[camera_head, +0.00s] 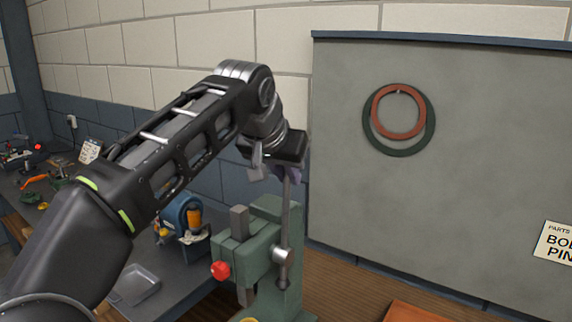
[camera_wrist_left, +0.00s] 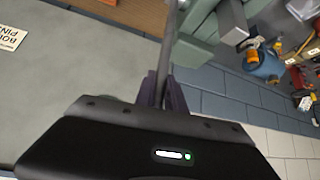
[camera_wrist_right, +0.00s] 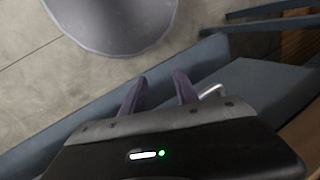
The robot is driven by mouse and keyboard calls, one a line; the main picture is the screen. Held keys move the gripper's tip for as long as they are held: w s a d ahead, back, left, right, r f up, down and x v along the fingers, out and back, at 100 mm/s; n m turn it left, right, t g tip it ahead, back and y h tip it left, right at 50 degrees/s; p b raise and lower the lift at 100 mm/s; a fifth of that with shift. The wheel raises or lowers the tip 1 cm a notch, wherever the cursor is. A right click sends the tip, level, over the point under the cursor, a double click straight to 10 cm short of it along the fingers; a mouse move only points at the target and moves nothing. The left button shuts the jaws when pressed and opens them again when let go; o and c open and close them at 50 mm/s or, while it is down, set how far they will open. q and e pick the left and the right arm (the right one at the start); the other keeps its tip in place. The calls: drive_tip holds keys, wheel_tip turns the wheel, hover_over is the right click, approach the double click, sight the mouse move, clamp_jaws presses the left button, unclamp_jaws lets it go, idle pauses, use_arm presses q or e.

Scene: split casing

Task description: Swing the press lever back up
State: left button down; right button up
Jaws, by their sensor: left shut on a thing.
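The green press (camera_head: 291,218) stands on the wooden bench, with a grey ram block and a red knob at its front. Its lever is a thin metal rod (camera_head: 285,222) that rises nearly upright from a round pivot on the press's side. My left gripper (camera_head: 287,172) is shut on the upper end of the lever. In the left wrist view the rod (camera_wrist_left: 169,45) runs between the two dark fingers (camera_wrist_left: 163,88). The lever's tip is hidden by the gripper. My right gripper (camera_wrist_right: 159,90) shows only in the right wrist view, with its fingers apart and nothing between them.
A grey panel (camera_head: 480,130) with a red ring (camera_head: 378,126) and a dark green ring hung on it stands behind at the right. An orange tray (camera_head: 415,313) lies at the bottom edge. A side bench at left holds a blue machine (camera_head: 178,216) and a clear tray (camera_head: 135,286).

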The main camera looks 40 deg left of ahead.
use_arm(q)
drive_tip(key=shift+w, duration=0.25)
drive_tip(key=c, duration=1.4)
unclamp_jaws()
drive_tip(key=shift+f, duration=0.1)
drive_tip(key=v, duration=0.7)
drive_tip(key=shift+r, duration=0.25)
